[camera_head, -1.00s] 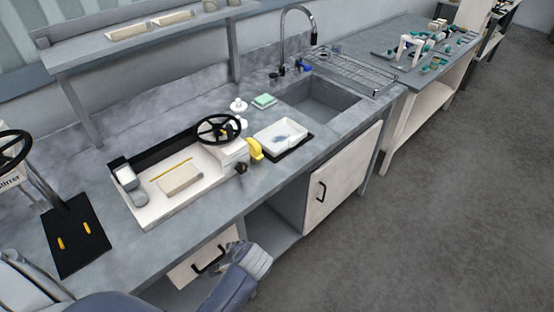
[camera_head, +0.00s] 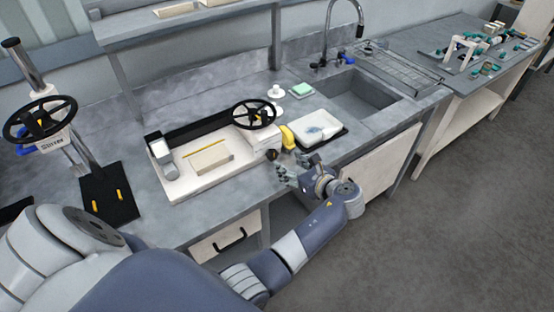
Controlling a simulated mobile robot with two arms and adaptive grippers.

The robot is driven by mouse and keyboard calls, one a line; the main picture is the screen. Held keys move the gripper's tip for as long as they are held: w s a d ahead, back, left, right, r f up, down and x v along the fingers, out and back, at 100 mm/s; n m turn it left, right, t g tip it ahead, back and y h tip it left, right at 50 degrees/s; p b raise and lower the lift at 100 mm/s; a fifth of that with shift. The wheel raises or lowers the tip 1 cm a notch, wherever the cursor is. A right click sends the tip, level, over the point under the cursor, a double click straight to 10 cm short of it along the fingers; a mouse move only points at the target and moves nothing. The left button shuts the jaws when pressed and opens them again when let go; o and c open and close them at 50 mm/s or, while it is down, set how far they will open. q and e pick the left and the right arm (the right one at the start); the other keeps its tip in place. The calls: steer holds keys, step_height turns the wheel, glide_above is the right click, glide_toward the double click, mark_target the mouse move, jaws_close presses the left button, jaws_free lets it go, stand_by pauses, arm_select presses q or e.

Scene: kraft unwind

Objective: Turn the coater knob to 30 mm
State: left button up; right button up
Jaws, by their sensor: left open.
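The coater (camera_head: 180,186) is a white machine on the bench with a flat bed, a black handwheel (camera_head: 254,114) and a yellow part (camera_head: 287,138) at its right end. A small dark knob (camera_head: 271,154) shows low on its right front; its scale is too small to read. My left gripper (camera_head: 292,169) is open at the bench's front edge, just right of and below the knob. I see no contact between them. My right gripper is out of view.
A white tray (camera_head: 308,138) lies close to the right of my left gripper. The sink (camera_head: 362,97) is beyond it. A stirrer stand (camera_head: 108,197) is at the left. A cabinet door (camera_head: 385,165) and drawer (camera_head: 222,242) are below the bench.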

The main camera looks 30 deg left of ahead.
mark_target(274, 156)
arm_select(q)
steer(key=b+x, duration=0.1)
steer(key=x, duration=0.1)
steer(key=b+x, duration=0.2)
steer(key=x, duration=0.1)
steer(key=b+x, duration=0.2)
steer(key=shift+f, duration=0.35)
steer(key=shift+w+a+b, duration=0.15)
steer(key=shift+a+b, duration=0.15)
steer(key=shift+a, duration=0.05)
steer(key=shift+w+a+f, duration=0.1)
steer(key=shift+w+a, duration=0.05)
steer(key=shift+a, duration=0.3)
steer(key=shift+c, duration=0.5)
steer(key=c, duration=0.9)
steer(key=shift+c, duration=0.3)
